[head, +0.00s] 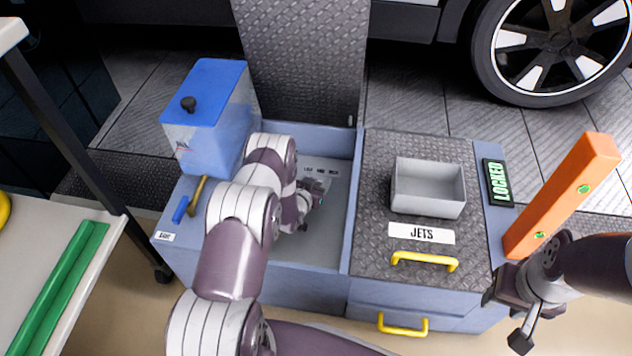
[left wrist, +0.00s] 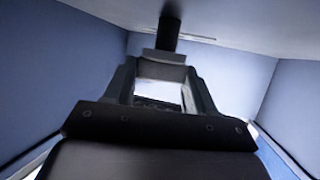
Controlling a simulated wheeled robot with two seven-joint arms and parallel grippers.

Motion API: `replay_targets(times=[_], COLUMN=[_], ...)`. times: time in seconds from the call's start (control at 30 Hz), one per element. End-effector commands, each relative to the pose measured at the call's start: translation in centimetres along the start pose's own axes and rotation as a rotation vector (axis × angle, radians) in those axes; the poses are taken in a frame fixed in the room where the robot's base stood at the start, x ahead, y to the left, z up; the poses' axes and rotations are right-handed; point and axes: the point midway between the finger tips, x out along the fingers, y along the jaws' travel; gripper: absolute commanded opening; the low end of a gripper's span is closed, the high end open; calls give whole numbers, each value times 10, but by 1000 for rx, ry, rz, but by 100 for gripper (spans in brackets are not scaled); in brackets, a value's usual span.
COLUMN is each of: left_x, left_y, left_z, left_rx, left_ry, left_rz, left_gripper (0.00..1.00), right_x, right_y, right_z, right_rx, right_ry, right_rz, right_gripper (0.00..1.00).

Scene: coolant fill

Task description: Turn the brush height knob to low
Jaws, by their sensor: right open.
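My left gripper (head: 308,208) reaches down into the open compartment of the blue cart. It is close to a grey panel with small dark labels (head: 320,171), too small to read. No brush height knob can be told for sure in the head view, where my left arm and gripper cover part of the panel. In the left wrist view a dark round post (left wrist: 169,27) stands right at the fingertips of my left gripper (left wrist: 163,68). I cannot tell whether the fingers grip it. My right gripper (head: 513,312) is open at the right, by the cart's front corner.
An orange bar (head: 562,195) rises tilted beside my right gripper. The cart's right lid bears a grey tray (head: 428,204), a JETS label (head: 421,233) and a yellow handle (head: 425,261). A blue tank (head: 207,115) stands left of my left arm.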

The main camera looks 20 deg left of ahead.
Motion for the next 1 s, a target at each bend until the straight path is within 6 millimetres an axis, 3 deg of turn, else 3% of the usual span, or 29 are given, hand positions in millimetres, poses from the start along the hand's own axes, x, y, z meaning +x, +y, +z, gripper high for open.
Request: replay_targets(times=[0.33, 0.67, 0.7, 0.73, 1.0], left_x=[1, 0, 0, 0, 0], left_y=[3, 2, 2, 2, 2], left_z=[-1, 0, 0, 0, 0], left_rx=[-89, -100, -100, -100, -99], left_ry=[1, 1, 1, 1, 0], left_rz=[-219, -242, -242, -242, -241], left_gripper=[25, 25, 68, 78, 81], right_x=[-9, -8, -8, -8, -9], right_y=[0, 0, 0, 0, 0], right_z=[-1, -1, -1, -1, -1], right_rx=[0, 0, 0, 0, 0], right_ry=[0, 0, 0, 0, 0], right_rz=[0, 0, 0, 0, 0], right_gripper=[43, 43, 43, 43, 43])
